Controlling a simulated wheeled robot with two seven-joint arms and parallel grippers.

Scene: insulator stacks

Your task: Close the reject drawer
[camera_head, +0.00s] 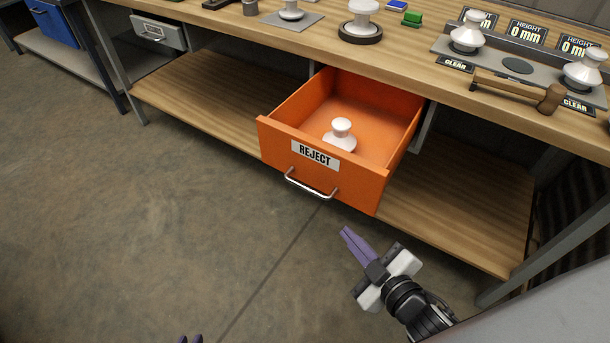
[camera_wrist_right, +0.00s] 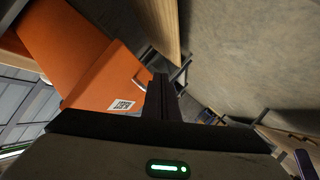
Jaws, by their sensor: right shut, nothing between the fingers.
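The orange reject drawer (camera_head: 320,160) is pulled out from under the workbench, with a "REJECT" label and a metal bar handle (camera_head: 310,188) on its front. A white insulator (camera_head: 340,135) stands inside it. The drawer also shows tilted at the left of the right wrist view (camera_wrist_right: 80,60). My right gripper (camera_head: 346,234) is shut and empty, in front of and below the drawer front, apart from the handle in the head view. Only the purple fingertips of my left gripper (camera_head: 190,339) show at the bottom edge; its opening cannot be judged.
The workbench top (camera_head: 415,60) carries several white insulators, a mallet (camera_head: 520,90), a green block (camera_head: 412,18) and height displays. A lower wooden shelf (camera_head: 460,210) runs on both sides of the drawer. A grey drawer (camera_head: 158,33) is at the upper left. The floor in front is clear.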

